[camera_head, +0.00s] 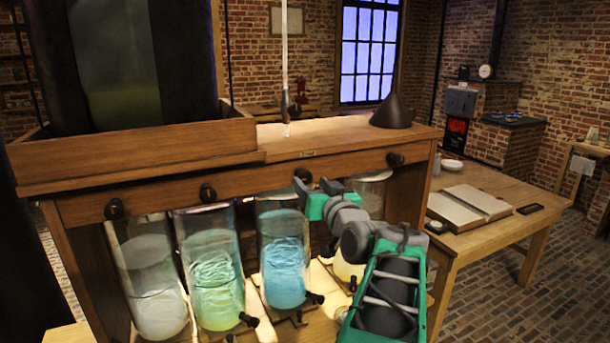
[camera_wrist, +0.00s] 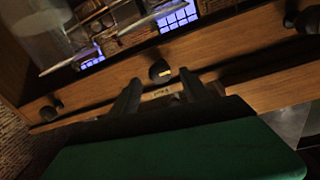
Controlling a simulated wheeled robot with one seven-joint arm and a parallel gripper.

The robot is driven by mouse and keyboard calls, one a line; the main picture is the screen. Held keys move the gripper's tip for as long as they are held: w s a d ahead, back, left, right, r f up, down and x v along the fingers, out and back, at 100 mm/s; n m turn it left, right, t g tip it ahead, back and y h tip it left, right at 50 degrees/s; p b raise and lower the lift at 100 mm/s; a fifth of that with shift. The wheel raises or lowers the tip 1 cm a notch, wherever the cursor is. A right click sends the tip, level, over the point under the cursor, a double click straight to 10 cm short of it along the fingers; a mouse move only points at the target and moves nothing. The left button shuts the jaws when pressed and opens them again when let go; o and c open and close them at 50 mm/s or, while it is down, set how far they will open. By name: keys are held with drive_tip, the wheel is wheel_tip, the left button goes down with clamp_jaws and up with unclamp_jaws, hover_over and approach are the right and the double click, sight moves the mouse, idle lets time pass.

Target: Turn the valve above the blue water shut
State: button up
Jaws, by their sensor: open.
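A jar of blue water (camera_head: 284,268) stands third from the left under the wooden cabinet's front rail. A dark round valve knob (camera_head: 302,175) sits on the rail above it, partly hidden behind my gripper (camera_head: 308,188). In the wrist view, which looks upside down, a dark knob (camera_wrist: 160,71) appears just beyond and between the fingertips. My gripper (camera_wrist: 161,84) is open and empty, with a dark finger to each side. Whether the fingers touch the knob cannot be told.
Other knobs sit along the rail (camera_head: 207,193), (camera_head: 395,159). A green jar (camera_head: 215,285) and a greyish jar (camera_head: 152,285) stand left of the blue one; a pale yellow jar is mostly behind my arm. A table (camera_head: 510,225) stands at right.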

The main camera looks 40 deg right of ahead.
sight(306, 179)
drive_tip(key=p+x, duration=0.1)
drive_tip(key=x, duration=0.3)
drive_tip(key=shift+w+d, duration=0.15)
drive_tip(key=shift+w, duration=0.25)
drive_tip(key=shift+c, duration=0.3)
clamp_jaws()
